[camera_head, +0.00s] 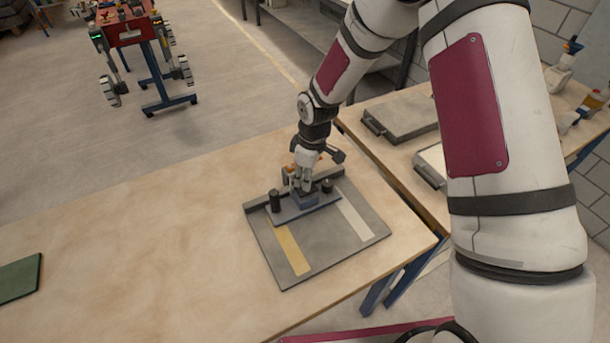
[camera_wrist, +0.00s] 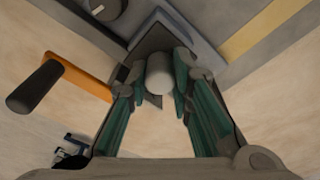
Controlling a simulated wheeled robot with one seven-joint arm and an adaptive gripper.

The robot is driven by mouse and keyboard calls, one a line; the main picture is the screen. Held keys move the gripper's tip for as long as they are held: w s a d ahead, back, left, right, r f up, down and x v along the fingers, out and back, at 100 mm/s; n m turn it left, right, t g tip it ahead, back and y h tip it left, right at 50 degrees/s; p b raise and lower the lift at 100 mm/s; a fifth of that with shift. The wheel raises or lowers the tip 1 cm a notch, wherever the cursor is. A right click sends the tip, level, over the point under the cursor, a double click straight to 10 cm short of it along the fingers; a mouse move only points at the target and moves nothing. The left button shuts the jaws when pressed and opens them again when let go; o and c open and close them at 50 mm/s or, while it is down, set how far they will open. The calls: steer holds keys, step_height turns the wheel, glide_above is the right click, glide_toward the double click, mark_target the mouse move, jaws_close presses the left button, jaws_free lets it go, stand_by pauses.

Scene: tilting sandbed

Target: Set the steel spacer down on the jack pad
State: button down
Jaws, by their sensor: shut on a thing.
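My gripper (camera_head: 303,184) points down over the back part of a grey board (camera_head: 325,250) on the table. In the wrist view its green-padded fingers (camera_wrist: 158,88) are shut on a pale grey cylinder, the steel spacer (camera_wrist: 160,72). A dark grey pad with a blue-grey border, apparently the jack pad (camera_wrist: 152,38), lies just beyond the spacer in that view. In the head view a blue-grey block (camera_head: 304,199) shows under the fingers, on a crossbar. The spacer is hidden by the fingers there. I cannot tell whether the spacer touches the pad.
Black knobs (camera_head: 275,200) and (camera_head: 327,186) stand on either side of the block. An orange lever (camera_wrist: 88,80) with a black handle (camera_wrist: 35,88) is close to the fingers. The board has a yellow strip (camera_head: 292,250). The table's left part is mostly clear, besides a green mat (camera_head: 20,277).

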steer(key=shift+f, duration=0.2)
stand_by(0.4)
steer(key=c, duration=1.3)
jaws_free()
steer(key=shift+c, duration=0.2)
steer(key=o, duration=0.5)
steer(key=shift+r+p, duration=0.8)
steer(key=shift+r, duration=3.25)
